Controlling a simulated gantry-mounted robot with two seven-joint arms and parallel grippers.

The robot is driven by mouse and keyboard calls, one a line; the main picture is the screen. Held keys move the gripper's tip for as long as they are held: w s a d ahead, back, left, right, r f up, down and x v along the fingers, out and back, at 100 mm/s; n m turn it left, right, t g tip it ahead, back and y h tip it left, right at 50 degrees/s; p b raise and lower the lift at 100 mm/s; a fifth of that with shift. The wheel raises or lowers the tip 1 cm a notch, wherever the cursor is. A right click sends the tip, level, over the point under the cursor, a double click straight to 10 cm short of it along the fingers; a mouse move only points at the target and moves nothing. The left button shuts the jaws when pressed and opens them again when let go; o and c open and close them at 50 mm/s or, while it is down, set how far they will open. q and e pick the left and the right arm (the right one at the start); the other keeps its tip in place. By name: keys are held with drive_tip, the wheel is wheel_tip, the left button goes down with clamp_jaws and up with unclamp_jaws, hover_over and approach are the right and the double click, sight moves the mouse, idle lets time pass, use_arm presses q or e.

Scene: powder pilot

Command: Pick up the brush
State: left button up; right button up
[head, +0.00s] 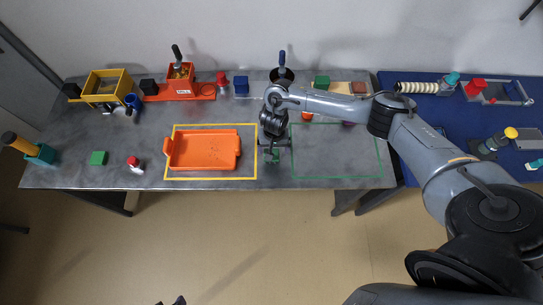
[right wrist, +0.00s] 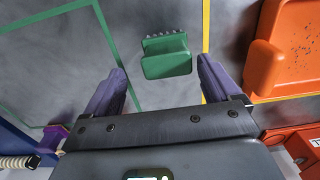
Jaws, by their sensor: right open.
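The brush, a green block with a row of short bristle tufts, lies on the grey table between the yellow and green outlines. In the right wrist view the brush (right wrist: 166,62) is ahead of my right gripper (right wrist: 160,78), which is open with its purple fingers apart on either side. No contact with the brush shows. In the head view my right gripper (head: 274,146) is over the table there, and a small green part of the brush (head: 276,154) shows beneath it. Dark tips at the bottom edge may be my left gripper (head: 171,301); their state is unclear.
An orange tray (head: 204,132) with dark specks sits inside the yellow outline, left of the brush. The green-outlined area (head: 335,155) is bare. Several containers line the back edge.

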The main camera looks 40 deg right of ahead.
drive_tip(key=f, duration=0.2)
drive_tip(key=a+f+b, duration=0.1)
drive_tip(key=f, duration=0.2)
drive_tip(key=shift+w, duration=0.15)
drive_tip(key=shift+f, duration=0.45)
drive_tip(key=c, duration=1.1)
drive_tip(key=shift+o, duration=0.2)
drive_tip(key=shift+r, duration=0.1)
drive_tip(key=shift+r, duration=0.5)
drive_tip(key=r, duration=0.1)
drive_tip(key=r+p, duration=0.1)
drive_tip(key=r, duration=0.1)
drive_tip(key=shift+d+r, duration=0.25)
drive_tip(key=shift+d, duration=0.15)
drive_tip(key=s+d+r, duration=0.1)
drive_tip(key=d+r, duration=0.5)
drive_tip(key=d, duration=0.4)
drive_tip(key=shift+s+d+r, duration=0.2)
drive_tip(key=shift+s+d, duration=0.15)
drive_tip(key=shift+d, duration=0.05)
